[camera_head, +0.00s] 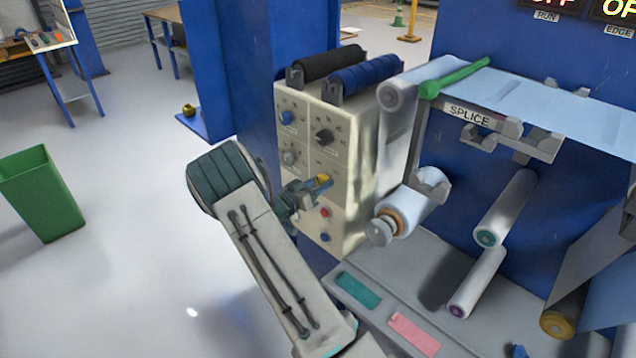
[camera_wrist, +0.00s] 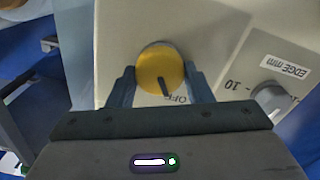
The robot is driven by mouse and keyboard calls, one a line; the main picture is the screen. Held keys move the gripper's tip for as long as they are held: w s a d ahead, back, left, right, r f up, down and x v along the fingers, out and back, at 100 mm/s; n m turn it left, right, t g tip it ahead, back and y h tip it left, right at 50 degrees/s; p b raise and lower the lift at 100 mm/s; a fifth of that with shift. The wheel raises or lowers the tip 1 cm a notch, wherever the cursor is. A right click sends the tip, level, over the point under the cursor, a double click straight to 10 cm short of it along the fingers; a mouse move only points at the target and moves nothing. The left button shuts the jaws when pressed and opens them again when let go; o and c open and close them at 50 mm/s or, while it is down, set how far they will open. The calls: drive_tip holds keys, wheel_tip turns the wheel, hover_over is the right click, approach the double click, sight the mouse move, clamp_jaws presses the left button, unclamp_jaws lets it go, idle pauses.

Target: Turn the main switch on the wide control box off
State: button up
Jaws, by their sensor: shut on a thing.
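The wide control box (camera_head: 355,150) is cream-coloured, with knobs and buttons on its front panel. Its yellow main switch (camera_head: 323,180) shows at the panel's middle in the head view, partly covered by my gripper (camera_head: 305,191). In the wrist view the yellow round knob (camera_wrist: 159,66) sits between the two fingers of my gripper (camera_wrist: 160,84), which is shut on it. The dark pointer line on the knob runs down and slightly right, toward the "OFF" lettering (camera_wrist: 174,98). That lettering is partly hidden by the gripper.
Other knobs, a blue one (camera_head: 286,117) and a black one (camera_head: 324,137), sit above; a red button (camera_head: 325,212) is below. Black (camera_head: 330,62) and blue (camera_head: 366,77) rollers lie on the box. A white roller (camera_head: 410,212) stands close on the right. Open floor lies left.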

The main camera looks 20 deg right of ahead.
drive_tip(key=shift+f+n, duration=0.1)
drive_tip(key=shift+n, duration=0.2)
idle(0.4)
drive_tip(key=o, duration=1)
drive_tip(key=shift+a, duration=0.1)
drive_tip(key=b+v, duration=0.1)
drive_tip(key=v, duration=1.2)
drive_tip(key=shift+s+a+b, duration=0.15)
drive_tip(key=shift+a+b, duration=0.2)
drive_tip(key=shift+b, duration=0.05)
